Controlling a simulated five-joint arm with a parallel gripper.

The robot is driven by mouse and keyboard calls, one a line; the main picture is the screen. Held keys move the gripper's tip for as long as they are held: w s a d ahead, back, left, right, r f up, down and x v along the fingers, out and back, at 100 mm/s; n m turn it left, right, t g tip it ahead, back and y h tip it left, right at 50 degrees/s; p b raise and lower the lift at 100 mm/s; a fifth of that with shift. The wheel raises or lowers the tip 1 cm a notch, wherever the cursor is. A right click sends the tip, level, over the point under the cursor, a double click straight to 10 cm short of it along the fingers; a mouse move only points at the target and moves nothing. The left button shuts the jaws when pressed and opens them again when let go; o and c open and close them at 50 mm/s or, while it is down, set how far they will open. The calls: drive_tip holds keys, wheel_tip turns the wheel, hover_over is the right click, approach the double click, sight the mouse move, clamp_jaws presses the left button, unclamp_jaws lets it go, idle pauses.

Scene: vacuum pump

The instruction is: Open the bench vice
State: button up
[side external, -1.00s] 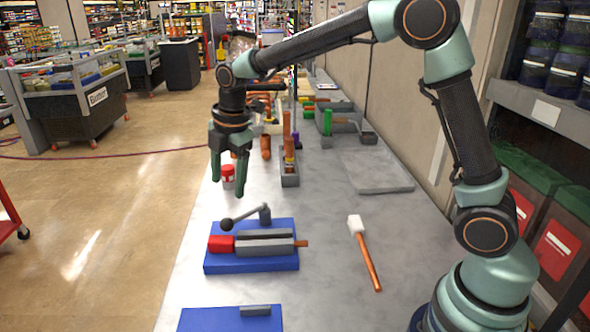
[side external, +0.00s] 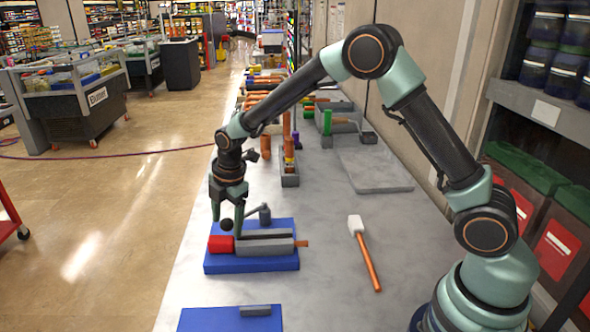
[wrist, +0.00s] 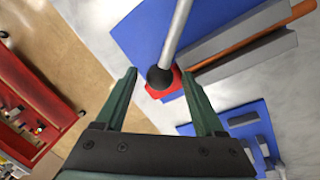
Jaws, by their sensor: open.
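The bench vice (side external: 268,248) sits on a blue base, with grey jaws, a red block (side external: 221,244) at its left end and an orange rod at its right. Its grey lever (side external: 256,214) ends in a black ball knob (side external: 227,224). My gripper (side external: 227,222) is open and points down, with its fingertips at the knob. In the wrist view, the knob (wrist: 159,78) shows between the two spread fingers (wrist: 158,74), with a gap on both sides. The lever (wrist: 178,35) runs up from it, and part of the red block shows behind it.
A second blue plate with a grey bar (side external: 230,318) lies at the front of the bench. A white-headed mallet (side external: 364,255) lies to the right. A grey slab (side external: 375,171) and several coloured parts stand farther back. The bench's left edge is close to the vice.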

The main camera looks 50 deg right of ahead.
clamp_jaws()
idle(1.4)
